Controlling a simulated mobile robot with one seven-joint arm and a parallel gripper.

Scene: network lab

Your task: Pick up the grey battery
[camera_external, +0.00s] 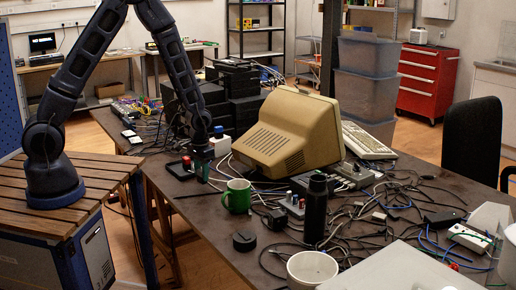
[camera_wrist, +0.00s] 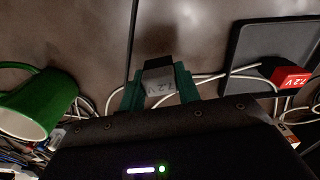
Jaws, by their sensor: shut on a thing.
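In the external view my gripper (camera_external: 203,171) points down over the dark table, beside the black tray. The battery is too small and hidden there to make out. I cannot tell whether it still touches the table.
A black tray (camera_wrist: 258,58) with a red 7.2 V battery (camera_wrist: 290,79) lies close by. A green mug (camera_external: 237,196) stands on the other side, near a beige monitor (camera_external: 284,136). White cables (camera_wrist: 210,79) run around the gripper. Bare tabletop lies in front (camera_external: 199,219).

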